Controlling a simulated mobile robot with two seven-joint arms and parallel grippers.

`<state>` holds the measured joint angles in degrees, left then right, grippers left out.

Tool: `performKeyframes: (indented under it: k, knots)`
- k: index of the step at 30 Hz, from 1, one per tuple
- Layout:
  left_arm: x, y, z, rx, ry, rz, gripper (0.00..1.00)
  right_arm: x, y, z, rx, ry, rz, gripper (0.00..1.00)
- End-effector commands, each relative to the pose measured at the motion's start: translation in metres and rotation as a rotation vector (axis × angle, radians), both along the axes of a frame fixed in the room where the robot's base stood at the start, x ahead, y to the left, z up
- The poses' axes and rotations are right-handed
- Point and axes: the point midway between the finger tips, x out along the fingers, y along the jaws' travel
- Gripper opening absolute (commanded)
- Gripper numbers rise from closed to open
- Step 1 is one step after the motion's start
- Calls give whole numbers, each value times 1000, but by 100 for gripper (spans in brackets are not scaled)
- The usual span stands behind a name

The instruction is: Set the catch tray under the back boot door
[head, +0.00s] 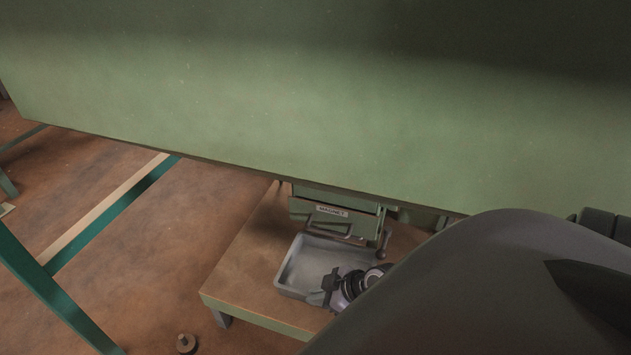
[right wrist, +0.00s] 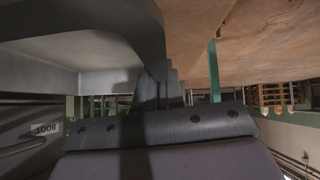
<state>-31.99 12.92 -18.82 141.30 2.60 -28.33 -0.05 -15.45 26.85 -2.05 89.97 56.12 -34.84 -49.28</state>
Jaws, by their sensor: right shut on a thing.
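The catch tray (head: 289,273) is a shallow grey open tray over a low wooden-topped stand, just below the green drawer front. My right gripper (head: 329,284) is shut on the tray's near right wall. In the right wrist view the dark fingers (right wrist: 158,88) close on the wall, with the pale tray inside (right wrist: 75,50) to the left. I cannot tell whether the tray rests on the stand or hangs slightly above it. No boot door can be clearly made out; the big green body hides what lies behind. My left gripper is not in view.
The green hopper body (head: 300,110) fills the upper view. A drawer labelled MAGNET (head: 333,218) juts out under it, close above the tray. The stand (head: 240,265) has bare top left of the tray. A small round part (head: 186,343) lies on the floor. A plate marked 1008 (right wrist: 45,129) shows at left.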

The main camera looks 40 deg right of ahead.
Motion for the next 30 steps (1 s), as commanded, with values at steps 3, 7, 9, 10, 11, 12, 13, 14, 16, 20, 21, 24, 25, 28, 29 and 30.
performKeyframes:
  k: [3,7,9,10,11,12,13,14,16,20,21,24,25,28,29,30]
  knots:
    - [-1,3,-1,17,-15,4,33,0,-2,-1,1,-6,1,0]
    - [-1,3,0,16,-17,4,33,0,-2,0,1,-6,2,0]
    - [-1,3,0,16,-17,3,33,0,-2,0,1,-6,2,0]
    - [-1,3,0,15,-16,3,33,0,-2,0,1,-6,2,0]
    - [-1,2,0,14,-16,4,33,0,-2,0,1,-6,2,0]
    - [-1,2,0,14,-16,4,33,0,-2,-1,0,-6,2,0]
    - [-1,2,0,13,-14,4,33,-1,-2,-3,2,-1,2,11]
    - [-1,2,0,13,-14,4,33,-1,-2,-3,2,-2,1,20]
    - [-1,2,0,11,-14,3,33,-1,-2,-3,2,-2,1,33]
    - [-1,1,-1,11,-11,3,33,-1,-2,-3,2,-2,1,33]
    - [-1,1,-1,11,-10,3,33,-1,-2,-3,2,-2,1,33]
    - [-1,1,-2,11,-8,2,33,-1,-2,-2,2,-2,1,33]
    - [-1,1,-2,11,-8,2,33,-1,-2,-2,2,-2,1,33]
    - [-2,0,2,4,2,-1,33,-7,-4,6,0,-1,2,33]
    - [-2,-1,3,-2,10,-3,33,-9,-6,9,-1,0,2,33]
    - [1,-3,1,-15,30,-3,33,-13,-8,14,-2,0,3,33]
